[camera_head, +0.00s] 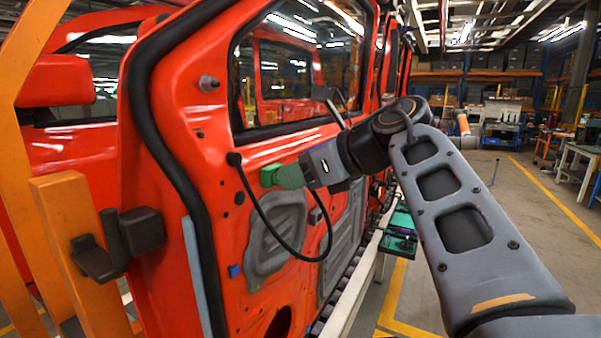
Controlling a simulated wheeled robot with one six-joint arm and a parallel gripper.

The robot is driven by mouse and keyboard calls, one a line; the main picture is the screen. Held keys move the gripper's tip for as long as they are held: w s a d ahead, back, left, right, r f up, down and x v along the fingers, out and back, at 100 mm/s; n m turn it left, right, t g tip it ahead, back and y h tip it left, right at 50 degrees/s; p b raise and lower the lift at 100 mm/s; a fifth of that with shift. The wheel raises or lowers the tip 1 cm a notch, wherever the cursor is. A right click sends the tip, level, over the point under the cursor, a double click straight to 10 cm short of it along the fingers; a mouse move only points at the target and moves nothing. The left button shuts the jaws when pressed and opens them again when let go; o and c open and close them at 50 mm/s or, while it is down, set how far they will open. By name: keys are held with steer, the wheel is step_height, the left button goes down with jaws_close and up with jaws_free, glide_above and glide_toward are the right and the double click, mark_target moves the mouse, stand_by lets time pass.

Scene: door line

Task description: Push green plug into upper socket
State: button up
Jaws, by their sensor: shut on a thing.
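A bright green block (269,176), which looks like the upper socket, sits on the red door panel. A duller green rounded piece, the green plug (290,177), lies between this block and my gripper (303,172). My gripper is shut on the plug and points left at the panel. The plug's front meets the green block in the picture; I cannot tell how deep it sits. A black cable (262,212) leaves a black grommet (234,158) on the panel, loops down and rises behind my gripper. My gripper partly hides the plug's rear and the cable's end.
A small blue block (234,271) sits lower on the panel. An orange post (75,245) with a dark bracket (120,240) stands at the left. A green tray (400,235) lies right of the door. Open floor lies at the right.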

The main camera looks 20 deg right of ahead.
steer(key=shift+w+a, duration=0.45)
stand_by(0.6)
steer(key=o, duration=1.1)
steer(key=v, duration=1.3)
steer(key=shift+s+r+b, duration=0.2)
steer(key=shift+r+b, duration=0.05)
steer(key=shift+b, duration=0.15)
